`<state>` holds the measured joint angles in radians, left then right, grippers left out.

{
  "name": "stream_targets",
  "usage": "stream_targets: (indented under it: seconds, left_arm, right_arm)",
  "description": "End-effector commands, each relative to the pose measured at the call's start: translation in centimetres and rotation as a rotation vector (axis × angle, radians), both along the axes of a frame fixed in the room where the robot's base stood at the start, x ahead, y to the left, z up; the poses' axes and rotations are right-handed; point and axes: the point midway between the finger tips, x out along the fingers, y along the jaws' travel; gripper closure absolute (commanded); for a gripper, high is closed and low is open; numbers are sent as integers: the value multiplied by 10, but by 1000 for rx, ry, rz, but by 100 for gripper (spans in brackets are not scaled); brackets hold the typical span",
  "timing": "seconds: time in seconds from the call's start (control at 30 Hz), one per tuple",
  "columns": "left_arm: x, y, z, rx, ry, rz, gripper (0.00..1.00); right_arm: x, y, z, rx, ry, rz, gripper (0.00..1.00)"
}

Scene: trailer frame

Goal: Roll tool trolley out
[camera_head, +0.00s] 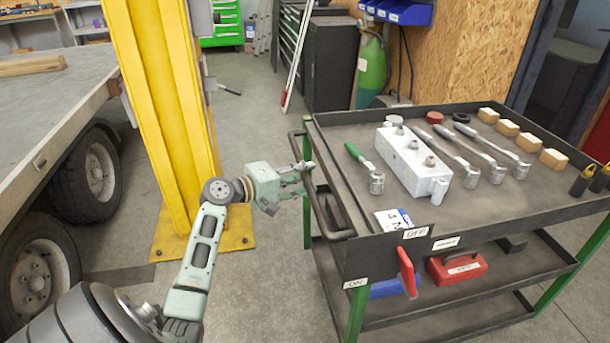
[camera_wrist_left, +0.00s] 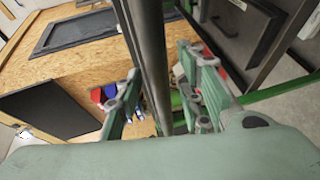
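The tool trolley (camera_head: 480,202) stands at the right in the head view, with dark trays and green legs. Its dark handle bar (camera_head: 322,200) runs along the left side. My left gripper (camera_head: 302,178) is at this bar, its fingers pointing right. In the left wrist view a dark bar (camera_wrist_left: 154,60) passes between the open fingers (camera_wrist_left: 165,98), with gaps on both sides. A red lever (camera_head: 407,272) sits on the trolley's front corner panel, below an "OFF" label and right of an "ON" label. My right gripper is not in view.
Sockets, ratchets, wooden blocks and a white case (camera_head: 412,160) lie on the top tray; a red toolbox (camera_head: 457,267) sits below. A yellow post (camera_head: 165,110) and a trailer with wheels (camera_head: 40,275) stand left. Bare floor (camera_head: 265,280) lies between post and trolley.

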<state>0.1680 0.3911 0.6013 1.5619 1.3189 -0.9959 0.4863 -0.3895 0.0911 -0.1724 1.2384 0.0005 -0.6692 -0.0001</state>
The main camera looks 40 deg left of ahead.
Motion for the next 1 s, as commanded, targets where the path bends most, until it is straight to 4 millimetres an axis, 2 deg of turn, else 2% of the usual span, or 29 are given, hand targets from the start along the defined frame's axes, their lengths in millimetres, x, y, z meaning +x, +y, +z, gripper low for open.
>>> stream_targets:
  seconds: [0.3,0.5,0.7,1.0]
  left_arm:
    - [-62,17,11,4,3,1,65]
    - [-93,25,18,2,0,2,65]
    - [-106,28,20,2,-1,0,65]
    - [-106,29,21,2,-1,0,65]
  right_arm:
    - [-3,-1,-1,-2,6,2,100]
    - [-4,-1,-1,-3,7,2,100]
    - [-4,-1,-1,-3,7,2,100]
    - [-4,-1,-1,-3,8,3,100]
